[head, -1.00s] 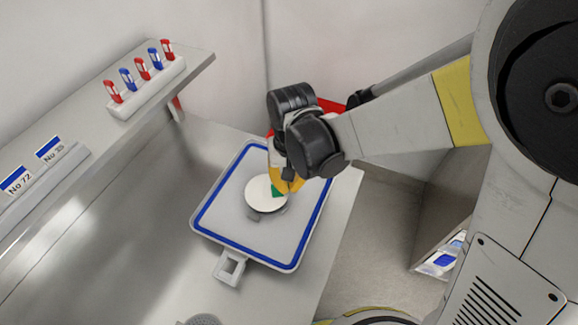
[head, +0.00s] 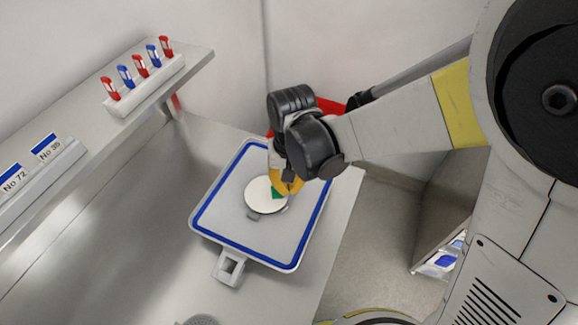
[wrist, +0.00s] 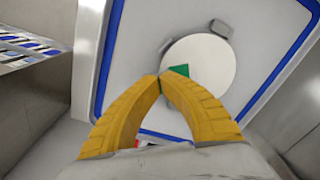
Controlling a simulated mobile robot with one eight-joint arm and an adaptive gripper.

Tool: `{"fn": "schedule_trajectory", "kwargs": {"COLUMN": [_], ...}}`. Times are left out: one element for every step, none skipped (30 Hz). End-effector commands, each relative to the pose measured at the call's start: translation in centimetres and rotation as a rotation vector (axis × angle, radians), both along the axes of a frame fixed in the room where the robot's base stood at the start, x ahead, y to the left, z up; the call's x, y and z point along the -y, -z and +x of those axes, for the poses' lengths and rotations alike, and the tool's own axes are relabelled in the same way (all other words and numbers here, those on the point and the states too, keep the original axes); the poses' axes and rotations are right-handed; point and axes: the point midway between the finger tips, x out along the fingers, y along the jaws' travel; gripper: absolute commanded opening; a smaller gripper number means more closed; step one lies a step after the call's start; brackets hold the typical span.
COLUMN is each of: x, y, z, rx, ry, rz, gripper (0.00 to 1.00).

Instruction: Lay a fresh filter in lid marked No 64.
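A white round filter (head: 262,195) with a green tab lies over the middle of a pale blue-edged panel (head: 225,217), which looks like the lid. No No 64 mark is readable on it. The filter also shows in the wrist view (wrist: 208,68), with grey tabs sticking out beside its rim. My gripper (wrist: 160,78) has yellow fingers with their tips together at the green tab; a bit of green shows between them. In the head view my gripper (head: 287,186) is at the filter's right side. Whether the filter touches the lid is hard to tell.
A shelf at the left bears labels No 72 (head: 14,179) and No 35 (head: 46,147), and a white rack (head: 145,88) with several red and blue clips. A square handle (head: 229,267) sticks out from the lid's front. The bench left of the lid is clear.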

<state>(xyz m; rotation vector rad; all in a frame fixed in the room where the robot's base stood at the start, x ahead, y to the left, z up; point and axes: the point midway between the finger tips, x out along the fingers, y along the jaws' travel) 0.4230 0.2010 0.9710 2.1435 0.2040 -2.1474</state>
Motion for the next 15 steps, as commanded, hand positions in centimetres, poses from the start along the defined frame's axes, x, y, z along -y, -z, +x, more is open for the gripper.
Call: {"fn": "schedule_trajectory", "kwargs": {"x": [0.0,0.0,0.0,0.0,0.0,0.0,0.0,0.0,0.0,0.01,-0.01,0.0,0.0,0.0,0.0], "y": [-0.01,-0.01,-0.01,-0.01,0.0,0.02,0.05,0.08,0.13,0.17,0.22,0.29,0.34,0.39,0.45], "z": [0.0,0.0,0.0,0.0,0.0,0.0,0.0,0.0,0.0,0.0,0.0,0.0,0.0,0.0,0.0], "rx": [0.0,0.0,0.0,0.0,0.0,0.0,0.0,0.0,0.0,0.0,0.0,0.0,0.0,0.0,0.0], "ry": [0.0,0.0,0.0,0.0,0.0,0.0,0.0,0.0,0.0,0.0,0.0,0.0,0.0,0.0,0.0], "rz": [0.0,0.0,0.0,0.0,0.0,0.0,0.0,0.0,0.0,0.0,0.0,0.0,0.0,0.0,0.0], "gripper": [0.0,0.0,0.0,0.0,0.0,0.0,0.0,0.0,0.0,0.0,0.0,0.0,0.0,0.0,0.0]}}
